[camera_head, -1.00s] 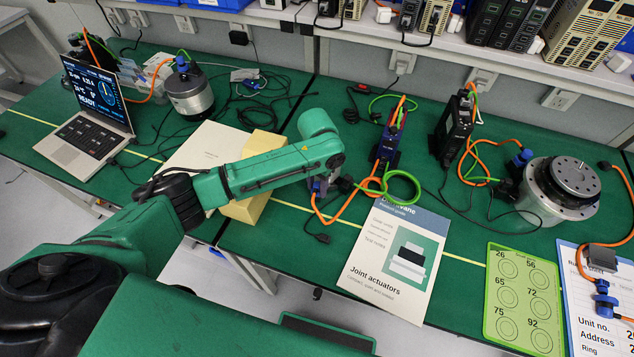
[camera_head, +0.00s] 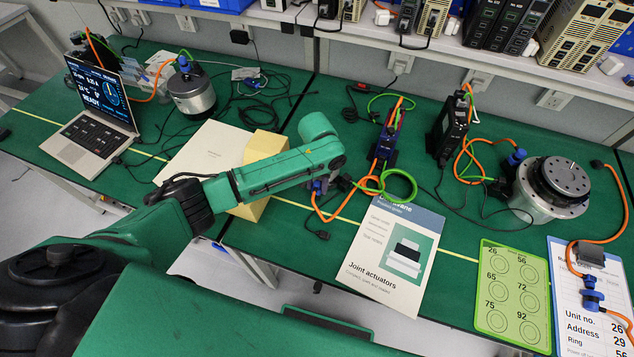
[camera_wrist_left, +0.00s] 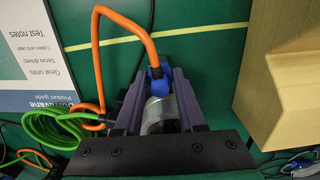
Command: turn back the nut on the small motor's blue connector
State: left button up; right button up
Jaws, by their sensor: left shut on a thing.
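The small motor (camera_wrist_left: 160,112) shows as a grey cylinder in the left wrist view, partly hidden between my fingers. Its blue connector (camera_wrist_left: 159,85) is at the far end, with an orange cable leading out of it. My left gripper (camera_wrist_left: 159,74) has purple fingers on both sides of the connector and is shut on it; the nut itself cannot be told apart. In the head view my left gripper (camera_head: 320,186) reaches down to the bench beside the yellow block, and the motor is mostly hidden there. My right gripper is not in view.
A yellow block (camera_head: 258,150) stands close left of the gripper. A booklet (camera_head: 388,262), green cable coil (camera_head: 400,186) and drive unit (camera_head: 388,140) lie to the right. A larger motor (camera_head: 550,190) with another blue connector is farther right. A laptop (camera_head: 90,125) stands left.

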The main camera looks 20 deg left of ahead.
pick_arm(q)
jog(key=shift+r+n+p, duration=0.2)
jog(key=shift+n+p, duration=0.85)
jog(key=shift+n, duration=0.25)
jog(key=shift+f+n, duration=0.15)
jog(key=shift+n, duration=0.15)
jog(key=shift+n+p, duration=0.5)
jog(key=shift+p, duration=0.05)
jog(key=shift+n+p, duration=0.85)
jog(key=shift+n, duration=0.35)
jog(key=o, duration=0.9)
notch_tip(320, 180, up, 6)
jog(key=p, duration=0.6)
